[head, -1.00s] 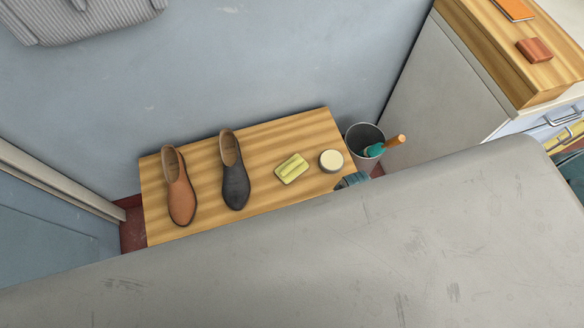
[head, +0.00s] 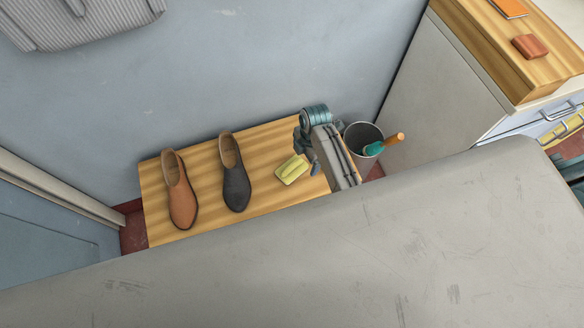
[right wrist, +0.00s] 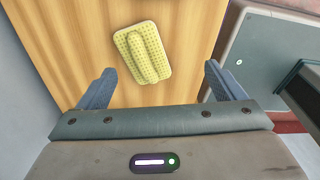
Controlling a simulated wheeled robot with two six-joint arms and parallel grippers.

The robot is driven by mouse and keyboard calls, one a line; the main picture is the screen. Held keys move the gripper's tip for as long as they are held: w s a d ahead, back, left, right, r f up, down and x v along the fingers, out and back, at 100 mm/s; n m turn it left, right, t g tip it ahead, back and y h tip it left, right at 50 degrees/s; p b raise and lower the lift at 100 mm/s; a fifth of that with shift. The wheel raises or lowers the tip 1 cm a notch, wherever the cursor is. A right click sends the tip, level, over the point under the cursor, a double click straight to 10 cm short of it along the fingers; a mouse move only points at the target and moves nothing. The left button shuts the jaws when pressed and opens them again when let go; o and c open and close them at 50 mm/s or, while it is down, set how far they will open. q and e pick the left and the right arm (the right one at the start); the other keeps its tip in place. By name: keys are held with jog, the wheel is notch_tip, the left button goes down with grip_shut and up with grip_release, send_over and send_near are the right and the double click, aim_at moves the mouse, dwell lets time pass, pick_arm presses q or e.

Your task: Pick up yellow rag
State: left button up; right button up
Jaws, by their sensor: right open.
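The yellow rag (head: 292,169) lies folded on the wooden bench (head: 205,165), to the right of the dark shoe. In the right wrist view the rag (right wrist: 143,54) shows dotted cloth with raised folds, lying ahead of the fingers and roughly between their lines. My right gripper (head: 305,150) is at the right part of the bench, just beside the rag in the head view. In the right wrist view its two fingers (right wrist: 155,82) are spread wide with nothing between them. My left gripper is not in view.
A brown shoe (head: 180,190) and a dark shoe (head: 235,175) stand left of the rag. A bin (head: 361,134) with an orange-handled tool is right of the bench. A large grey surface (head: 300,260) fills the foreground. A wall is behind the bench.

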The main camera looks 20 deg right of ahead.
jog(key=w+a+r+n, duration=0.1)
jog(key=w+n, duration=0.1)
jog(key=shift+a+r+n, duration=0.3)
jog(key=shift+a+r, duration=0.05)
send_over(292, 166)
jog(key=d, duration=0.2)
jog(key=f, duration=0.4)
jog(key=shift+a+f, duration=0.25)
jog(key=shift+f, duration=0.3)
jog(key=f, duration=0.2)
jog(key=a+f, duration=0.1)
jog(key=f, duration=0.1)
jog(key=shift+a+b, duration=0.15)
jog(key=shift+b, duration=0.2)
jog(key=shift+a+f, duration=0.1)
jog(key=shift+f, duration=0.45)
jog(key=c, duration=1.1)
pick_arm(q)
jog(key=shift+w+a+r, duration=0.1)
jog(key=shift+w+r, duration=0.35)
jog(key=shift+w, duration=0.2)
pick_arm(e)
jog(key=shift+c, duration=0.2)
